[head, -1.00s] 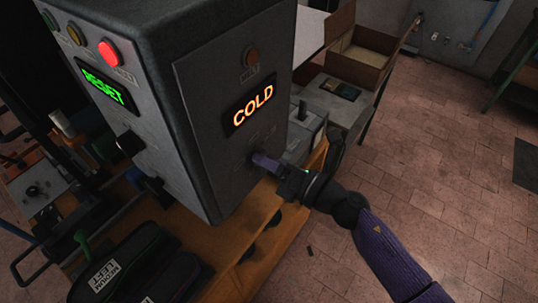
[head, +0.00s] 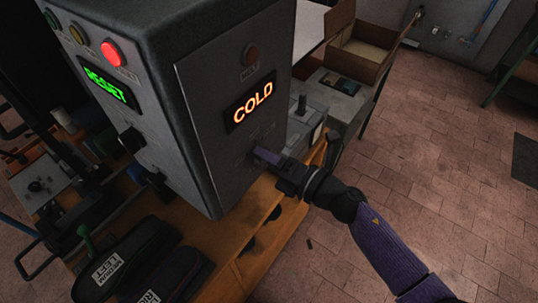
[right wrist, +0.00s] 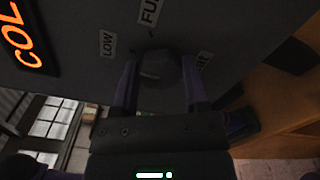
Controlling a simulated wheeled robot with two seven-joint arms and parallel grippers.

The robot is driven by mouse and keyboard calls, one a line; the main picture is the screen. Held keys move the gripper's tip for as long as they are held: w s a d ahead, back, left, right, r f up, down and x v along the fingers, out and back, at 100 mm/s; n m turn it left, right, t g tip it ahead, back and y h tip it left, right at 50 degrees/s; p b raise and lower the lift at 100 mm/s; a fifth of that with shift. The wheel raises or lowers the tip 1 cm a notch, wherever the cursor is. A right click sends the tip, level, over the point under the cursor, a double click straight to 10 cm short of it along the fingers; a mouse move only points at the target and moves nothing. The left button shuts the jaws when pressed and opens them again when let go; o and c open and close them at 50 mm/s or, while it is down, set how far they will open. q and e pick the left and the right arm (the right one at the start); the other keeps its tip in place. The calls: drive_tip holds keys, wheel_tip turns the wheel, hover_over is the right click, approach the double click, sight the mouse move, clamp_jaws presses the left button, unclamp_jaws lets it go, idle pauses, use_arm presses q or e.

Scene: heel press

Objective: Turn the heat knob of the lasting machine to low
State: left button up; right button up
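The grey lasting machine (head: 195,75) has an orange COLD display (head: 249,107) on its right-hand panel. The heat knob (right wrist: 160,70) is a dark round knob below that display. The knob's pointer direction is unclear. The fingers hide the knob in the head view. My left gripper is not in view.
A red lamp (head: 110,53) and a green display (head: 104,88) are on the machine's front. Dark shoe forms (head: 120,268) lie on the wooden bench (head: 232,258) below. A cardboard box (head: 362,50) stands behind.

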drive_tip(key=o, duration=0.4)
drive_tip(key=shift+o, duration=0.2)
drive_tip(key=b+v, duration=0.2)
drive_tip(key=v, duration=0.8)
